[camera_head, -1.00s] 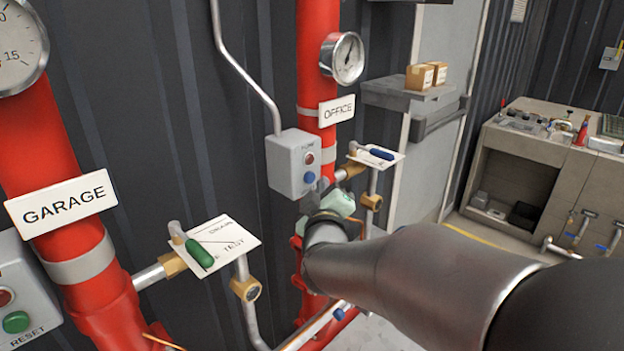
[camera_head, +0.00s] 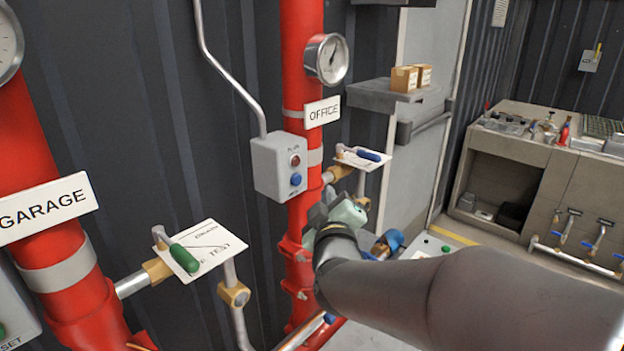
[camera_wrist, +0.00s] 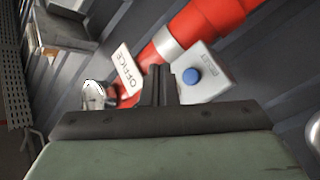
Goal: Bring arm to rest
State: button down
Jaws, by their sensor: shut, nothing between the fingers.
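My gripper (camera_wrist: 162,86) shows in the wrist view with its two dark fingers together and nothing between them. It faces the red OFFICE pipe (camera_wrist: 205,25) and the grey button box (camera_wrist: 207,75) with a blue button, apart from both as far as I can see. In the head view my arm (camera_head: 450,290) reaches in from the lower right. The pale green gripper body (camera_head: 345,213) is in front of the OFFICE pipe (camera_head: 303,220), below the button box (camera_head: 279,166). The fingers are hard to make out there.
The OFFICE valve with a blue handle (camera_head: 368,155) is just above my gripper. A green-handled valve (camera_head: 185,258) is on the GARAGE pipe (camera_head: 70,240) at left. A gauge (camera_head: 328,59), a grey shelf with boxes (camera_head: 385,95) and a workbench (camera_head: 510,160) stand farther back.

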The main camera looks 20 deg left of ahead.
dwell(0.3)
jog(key=s+d+f+m+g+h, duration=0.2)
jog(key=d+f+m+g, duration=0.15)
jog(key=d+f, duration=0.35)
jog(key=s+d+f+m+g+h, duration=0.1)
jog(key=s+d+f+m+g, duration=0.15)
jog(key=d+f+g, duration=0.4)
jog(key=s+d+f+m+g+h, duration=0.2)
jog(key=s+d+m+g, duration=0.1)
jog(key=s+d, duration=0.5)
jog(key=s+d+f+m+g+h, duration=0.1)
jog(key=s+d+f+m+g, duration=0.2)
jog(key=s+d, duration=0.5)
jog(key=s+m+g, duration=0.1)
jog(key=s, duration=0.3)
jog(key=shift+d+f+m+h, duration=0.25)
jog(key=shift+f+m+h, duration=0.1)
jog(key=shift+m+h, duration=0.05)
jog(key=shift+f, duration=0.1)
notch_tip(320, 180, down, 2)
jog(key=shift+a+b, duration=0.15)
jog(key=shift+b, duration=0.9)
